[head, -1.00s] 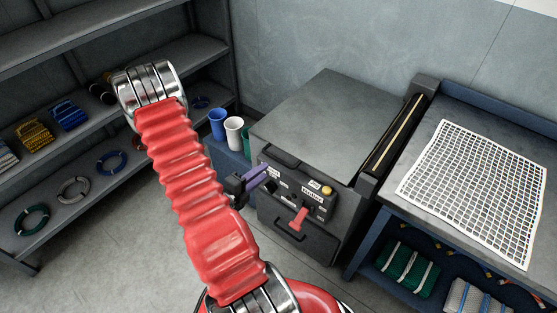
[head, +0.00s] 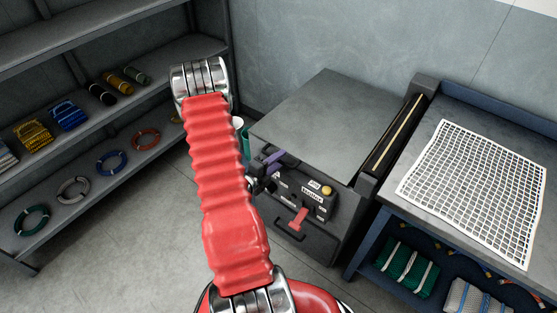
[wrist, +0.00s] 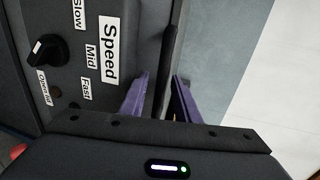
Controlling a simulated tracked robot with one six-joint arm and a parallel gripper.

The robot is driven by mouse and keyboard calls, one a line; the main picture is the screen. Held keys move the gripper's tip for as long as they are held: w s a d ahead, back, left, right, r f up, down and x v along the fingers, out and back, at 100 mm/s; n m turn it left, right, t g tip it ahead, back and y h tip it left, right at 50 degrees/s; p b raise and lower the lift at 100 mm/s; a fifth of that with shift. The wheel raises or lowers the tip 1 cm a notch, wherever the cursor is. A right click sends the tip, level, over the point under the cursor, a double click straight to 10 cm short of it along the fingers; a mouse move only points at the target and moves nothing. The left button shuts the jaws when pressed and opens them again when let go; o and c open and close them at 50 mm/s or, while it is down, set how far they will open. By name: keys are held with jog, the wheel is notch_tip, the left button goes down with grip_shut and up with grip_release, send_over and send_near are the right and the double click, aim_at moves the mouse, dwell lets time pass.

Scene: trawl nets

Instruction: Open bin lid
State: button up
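The bin (head: 322,240) is a dark grey box with a flat, closed grey lid (head: 330,112). A dark handle (head: 290,160) runs along the lid's front edge; I take the dark bar (wrist: 168,62) in the wrist view to be this handle. My gripper (head: 273,158) has purple fingers and is at the left end of the handle. In the wrist view my gripper (wrist: 163,82) is open, with one finger on each side of the bar. A gap shows beside the bar; contact is unclear. My red arm hides part of the bin's left side.
The bin's front panel has a speed knob (wrist: 46,50), a yellow button (head: 327,190) and a red lever (head: 298,219). A bench with a white net (head: 478,190) stands at right. Shelves with coiled ropes (head: 112,163) stand at left. Floor between is clear.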

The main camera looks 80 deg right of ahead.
grip_shut()
dwell(0.4)
jog(key=shift+s+d, duration=0.1)
